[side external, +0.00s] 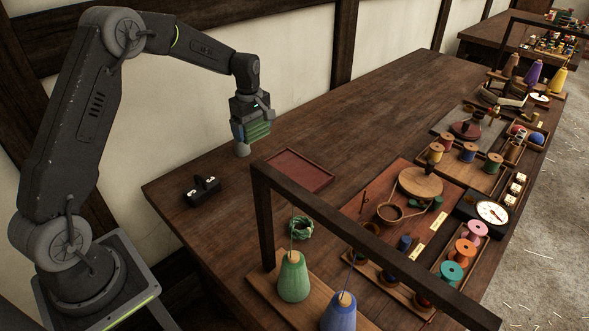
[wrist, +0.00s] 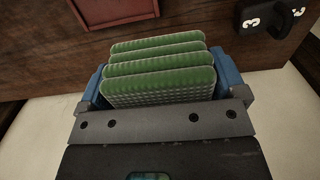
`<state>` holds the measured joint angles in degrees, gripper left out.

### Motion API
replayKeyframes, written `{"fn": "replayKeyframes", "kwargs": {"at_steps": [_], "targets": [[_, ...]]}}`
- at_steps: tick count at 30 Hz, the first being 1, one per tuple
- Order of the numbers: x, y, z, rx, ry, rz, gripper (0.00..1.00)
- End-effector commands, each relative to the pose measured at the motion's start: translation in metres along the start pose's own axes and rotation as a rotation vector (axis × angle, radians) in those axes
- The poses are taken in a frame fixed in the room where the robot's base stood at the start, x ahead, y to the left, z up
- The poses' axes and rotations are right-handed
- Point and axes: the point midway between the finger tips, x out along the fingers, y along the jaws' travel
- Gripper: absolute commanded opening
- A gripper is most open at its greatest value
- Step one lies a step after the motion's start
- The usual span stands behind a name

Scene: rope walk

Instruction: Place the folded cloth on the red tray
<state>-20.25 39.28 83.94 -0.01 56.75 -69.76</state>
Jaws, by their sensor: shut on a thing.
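The folded cloth (side external: 257,130) is green and layered, and my gripper (side external: 251,143) is shut on it, holding it in the air near the table's far left end. In the wrist view the cloth (wrist: 158,75) shows several stacked folds between the blue fingers of my gripper (wrist: 160,85). The red tray (side external: 299,170) lies flat on the table, to the right of and below the gripper in the side view. Its visible surface is empty. Part of the red tray (wrist: 115,8) also shows at the top of the wrist view, beyond the cloth.
A small black block (side external: 203,191) with white marks sits left of the tray. A dark wooden frame (side external: 370,240) stands in front of the tray, with green (side external: 293,277) and blue (side external: 339,313) thread cones below. Spools and boards fill the right side. The table behind the tray is clear.

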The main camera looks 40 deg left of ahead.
Motion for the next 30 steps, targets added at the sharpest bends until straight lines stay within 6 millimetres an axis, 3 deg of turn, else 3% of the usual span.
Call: {"fn": "replayKeyframes", "kwargs": {"at_steps": [15, 24, 30], "targets": [[0.059, 0.057, 0.081, 0.003, 0.000, 0.000, 0.65], [0.074, 0.067, 0.096, -0.001, 0.000, 0.000, 0.65], [0.102, 0.067, 0.095, 0.000, -0.001, -0.001, 0.65]]}}
